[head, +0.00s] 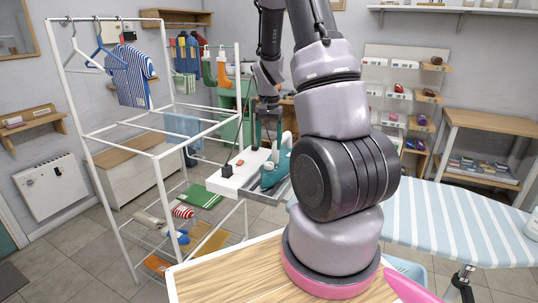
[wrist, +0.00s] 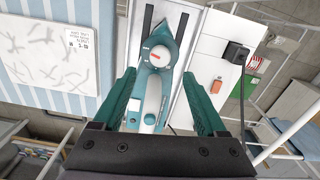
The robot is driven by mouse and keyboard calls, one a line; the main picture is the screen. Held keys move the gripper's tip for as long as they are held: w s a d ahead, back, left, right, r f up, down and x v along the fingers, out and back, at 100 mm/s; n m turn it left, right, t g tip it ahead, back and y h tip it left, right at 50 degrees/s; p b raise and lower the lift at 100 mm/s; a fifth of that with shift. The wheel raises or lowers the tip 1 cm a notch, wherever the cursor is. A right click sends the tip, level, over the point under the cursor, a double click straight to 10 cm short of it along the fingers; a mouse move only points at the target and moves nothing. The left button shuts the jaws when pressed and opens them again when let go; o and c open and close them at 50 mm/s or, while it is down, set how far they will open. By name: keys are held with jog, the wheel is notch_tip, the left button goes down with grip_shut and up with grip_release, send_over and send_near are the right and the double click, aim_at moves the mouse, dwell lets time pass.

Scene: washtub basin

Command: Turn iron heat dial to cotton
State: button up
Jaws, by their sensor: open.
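The teal iron (head: 276,174) rests on a grey rest beside a white shelf. The lettering on the dial is too small to read. My gripper (wrist: 158,77) is open and empty, one teal finger on each side of the iron. In the head view my gripper (head: 268,142) hangs above the iron, partly beside my large arm.
The white shelf (wrist: 209,62) carries a black socket box (wrist: 236,53) with a cord and a small orange item (wrist: 216,85). A white drying rack (head: 155,155) stands to the left. A striped ironing board (head: 455,222) extends to the right.

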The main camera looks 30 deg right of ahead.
jog(key=shift+r, duration=1.7)
jog(key=s+a+r+n+t, duration=0.1)
jog(key=s+a+r, duration=0.15)
jog(key=r, duration=0.25)
jog(key=s+a+r+t+y, duration=0.1)
jog(key=s+a+r, duration=0.15)
jog(key=r, duration=0.35)
jog(key=s+a+r+n+t, duration=0.1)
jog(key=s+a+r, duration=0.15)
jog(key=r, duration=0.25)
jog(key=s+a+r+n+t, duration=0.1)
jog(key=s+a+r+t, duration=0.1)
jog(key=s, duration=0.4)
jog(key=s+a+r+n+t+y, duration=0.1)
jog(key=s+a+r+t, duration=0.1)
jog(key=s+a+r, duration=0.2)
notch_tip(320, 180, up, 3)
jog(key=s, duration=0.3)
jog(key=shift+a+n, duration=0.2)
jog(key=shift+n, duration=0.2)
